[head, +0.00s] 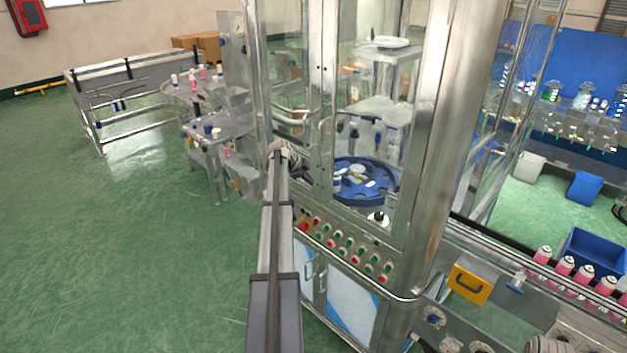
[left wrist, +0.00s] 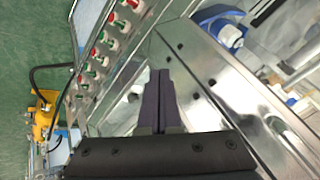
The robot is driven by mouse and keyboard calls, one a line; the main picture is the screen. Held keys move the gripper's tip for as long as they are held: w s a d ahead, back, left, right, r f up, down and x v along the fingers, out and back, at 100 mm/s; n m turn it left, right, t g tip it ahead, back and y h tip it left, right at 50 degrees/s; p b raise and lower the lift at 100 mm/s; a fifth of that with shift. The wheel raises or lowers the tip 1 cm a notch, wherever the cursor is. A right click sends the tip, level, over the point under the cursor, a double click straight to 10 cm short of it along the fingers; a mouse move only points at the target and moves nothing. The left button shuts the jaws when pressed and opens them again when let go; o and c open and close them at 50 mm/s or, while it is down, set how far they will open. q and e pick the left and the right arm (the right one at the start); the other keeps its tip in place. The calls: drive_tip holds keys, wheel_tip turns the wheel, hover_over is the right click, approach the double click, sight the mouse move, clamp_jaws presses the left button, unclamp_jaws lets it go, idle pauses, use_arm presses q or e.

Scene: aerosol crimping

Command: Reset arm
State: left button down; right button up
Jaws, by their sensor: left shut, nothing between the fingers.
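My left arm reaches forward in the head view to the crimping machine (head: 415,180), a steel cabinet with clear panels. My left gripper (head: 303,170) is at the machine's front opening, above the button panel, and is partly hidden by the arm's wrist. In the left wrist view its dark fingers (left wrist: 160,77) lie together with nothing between them, in front of a bare steel surface. A blue rotary plate (head: 365,195) with white parts on it sits inside the machine. My right gripper does not show.
A button panel (head: 345,245) runs along the machine's front, close to my left arm. A conveyor with pink cans (head: 565,266) and a blue bin (head: 596,250) is at the right. Green floor (head: 120,250) is open at the left.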

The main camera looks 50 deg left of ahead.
use_arm(q)
drive_tip(key=s+a+r+p, duration=0.2)
drive_tip(key=s+r+p, duration=0.1)
drive_tip(key=r, duration=0.1)
drive_tip(key=shift+a+r, duration=0.15)
drive_tip(key=shift+r, duration=0.15)
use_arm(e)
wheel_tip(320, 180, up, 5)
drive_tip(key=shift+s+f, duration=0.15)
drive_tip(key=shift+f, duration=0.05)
use_arm(q)
drive_tip(key=shift+s, duration=0.15)
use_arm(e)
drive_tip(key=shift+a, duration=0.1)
